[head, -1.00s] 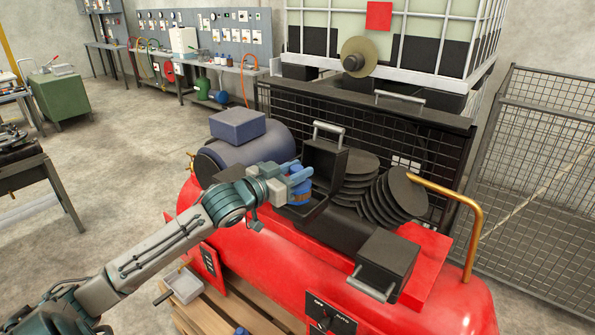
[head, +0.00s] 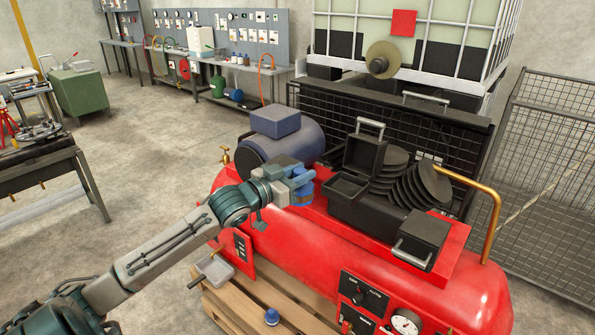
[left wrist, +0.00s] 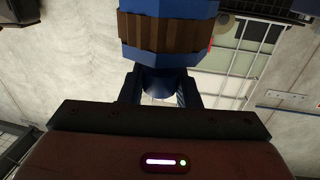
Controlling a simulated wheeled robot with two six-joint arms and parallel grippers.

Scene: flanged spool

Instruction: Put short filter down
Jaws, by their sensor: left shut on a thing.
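The short filter (left wrist: 165,32) is blue with a brown pleated band and fills the top of the left wrist view. My left gripper (left wrist: 161,90) is shut on its narrower blue end. In the head view the filter (head: 302,194) is small and partly hidden by my left gripper (head: 296,177). They are above the red compressor tank (head: 330,240), left of the open black housing (head: 349,188). I cannot tell the exact height of the filter above the tank. My right gripper is not in view.
The housing's raised lid (head: 364,155) stands near stacked black discs (head: 425,187). A black box (head: 423,233) with a handle is at the right. A brass pipe (head: 495,205) rises at right.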

